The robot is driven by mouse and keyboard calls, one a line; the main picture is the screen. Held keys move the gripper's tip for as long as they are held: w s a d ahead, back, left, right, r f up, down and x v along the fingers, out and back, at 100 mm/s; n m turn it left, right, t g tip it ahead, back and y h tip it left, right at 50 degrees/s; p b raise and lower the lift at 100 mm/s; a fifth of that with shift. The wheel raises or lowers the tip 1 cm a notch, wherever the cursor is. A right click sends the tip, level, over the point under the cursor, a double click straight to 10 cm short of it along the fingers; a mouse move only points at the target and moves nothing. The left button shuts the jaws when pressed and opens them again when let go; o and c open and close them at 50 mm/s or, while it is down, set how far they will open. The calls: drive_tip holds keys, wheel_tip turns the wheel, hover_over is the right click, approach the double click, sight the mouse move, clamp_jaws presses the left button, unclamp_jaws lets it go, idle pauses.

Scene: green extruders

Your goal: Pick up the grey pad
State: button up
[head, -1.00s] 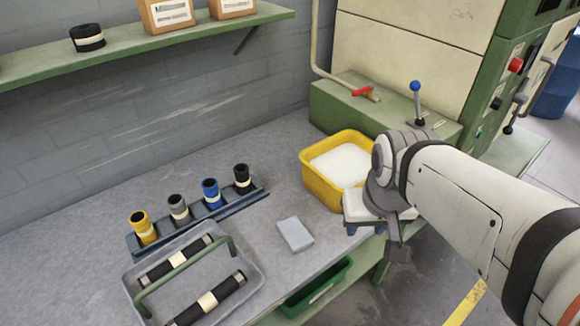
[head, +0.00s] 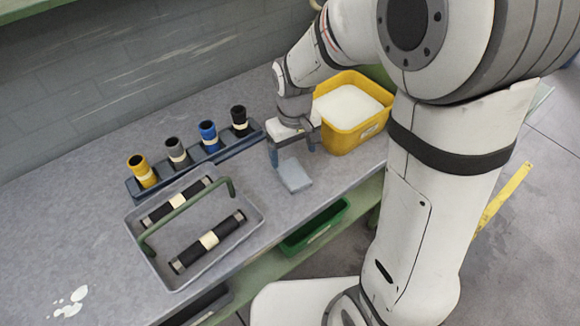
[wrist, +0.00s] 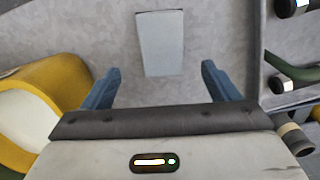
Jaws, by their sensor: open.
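The grey pad (head: 294,175) is a flat, light grey-blue rectangle lying on the grey bench top, near its front edge. In the wrist view the pad (wrist: 160,43) lies ahead of the fingertips, between their lines and roughly centred. My gripper (head: 293,155) has blue fingers and hangs over the bench just behind the pad. In the wrist view my gripper (wrist: 158,72) is open, with nothing between its fingers. I cannot tell exactly how high the fingertips are above the bench.
A yellow bin (head: 357,137) of white material stands close to the gripper's right. A blue rack (head: 190,164) holds several coloured tubes to the left. A grey tray (head: 160,268) with a green handle and two black rollers is left of the pad. A green bin (head: 318,232) sits below.

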sight(293, 173)
drive_tip(key=f, duration=0.7)
drive_tip(key=shift+s, duration=0.4)
drive_tip(key=shift+r, duration=0.1)
drive_tip(key=shift+c, duration=0.4)
drive_tip(key=c, duration=1)
